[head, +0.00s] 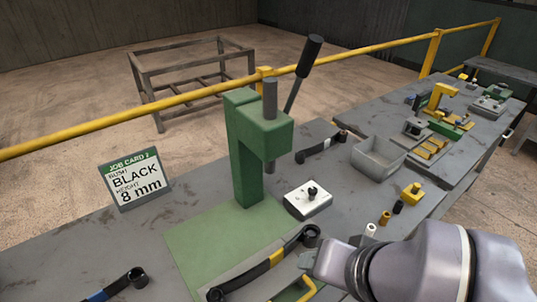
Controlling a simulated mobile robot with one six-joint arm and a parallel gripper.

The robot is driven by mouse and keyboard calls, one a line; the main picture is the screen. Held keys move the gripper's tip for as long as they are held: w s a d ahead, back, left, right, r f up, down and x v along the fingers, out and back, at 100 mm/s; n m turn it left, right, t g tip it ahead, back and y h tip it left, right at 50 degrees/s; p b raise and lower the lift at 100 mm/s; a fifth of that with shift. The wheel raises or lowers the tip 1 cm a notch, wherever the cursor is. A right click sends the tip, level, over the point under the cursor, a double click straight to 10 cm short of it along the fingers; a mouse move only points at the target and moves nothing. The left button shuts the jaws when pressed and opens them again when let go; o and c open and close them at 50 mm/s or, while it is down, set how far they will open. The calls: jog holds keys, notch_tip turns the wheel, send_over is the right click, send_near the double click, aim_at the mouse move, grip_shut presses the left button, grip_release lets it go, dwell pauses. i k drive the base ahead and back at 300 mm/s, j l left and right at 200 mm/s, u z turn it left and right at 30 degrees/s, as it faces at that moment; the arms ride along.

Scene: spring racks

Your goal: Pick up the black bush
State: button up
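The black bush (398,207) is a small dark cylinder standing on the grey bench, right of centre. It is in a row with a brown bush (385,218) and a white bush (370,230). My gripper (312,262) reaches in from the lower right, nearer the camera than the bushes and left of the black one, apart from it. Its fingertips are small and partly hidden, so I cannot tell its opening. The job card (136,180) reads bush BLACK, height 8 mm.
A green press (246,150) with a raised black-handled lever stands at centre. A yellow rail (340,63) runs behind.

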aim_at(399, 204)
jog(key=z, duration=0.95)
jog(key=j+u, duration=0.1)
jog(key=u, duration=0.25)
jog(key=k+j+u, duration=0.15)
jog(key=u, duration=0.2)
jog(key=j+u, duration=0.1)
jog(key=u, duration=0.3)
jog(key=l+u, duration=0.5)
jog(key=i+l+z, duration=0.2)
jog(key=l, duration=0.25)
jog(key=l+z, duration=0.15)
jog(key=l, duration=0.25)
jog(key=i+l+z, duration=0.2)
jog(key=l, duration=0.2)
jog(key=i+l+z, duration=0.15)
jog(key=l, duration=0.2)
